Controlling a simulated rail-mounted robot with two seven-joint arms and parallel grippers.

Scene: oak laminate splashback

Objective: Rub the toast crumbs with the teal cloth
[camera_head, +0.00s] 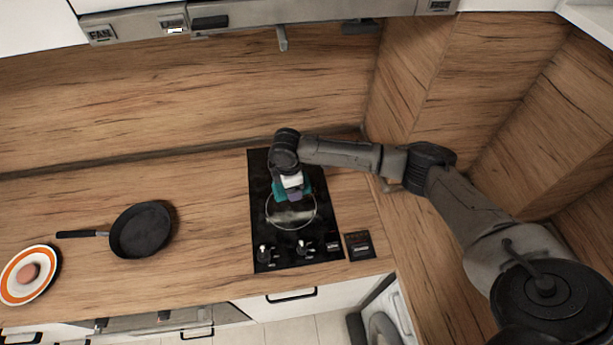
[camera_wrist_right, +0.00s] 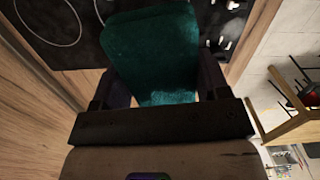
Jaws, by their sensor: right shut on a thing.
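The teal cloth (camera_wrist_right: 152,55) is held between the two fingers of my right gripper (camera_wrist_right: 160,82) in the right wrist view. In the head view my right gripper (camera_head: 293,190) is over the black cooktop (camera_head: 262,232), with teal edges of the cloth (camera_head: 306,186) showing around it. I cannot tell whether the cloth touches the glass. A pale greyish smear (camera_head: 290,215) lies inside the front ring of the cooktop; I cannot tell whether it is crumbs or a reflection. No separate toast crumbs can be made out. My left gripper is not in view.
A black frying pan (camera_head: 141,230) stands on the oak counter left of the cooktop. An orange-rimmed plate (camera_head: 13,274) is at the far left. A small black box (camera_head: 360,246) sits at the cooktop's right. Knobs (camera_head: 304,247) line its front. A range hood (camera_head: 250,14) hangs above.

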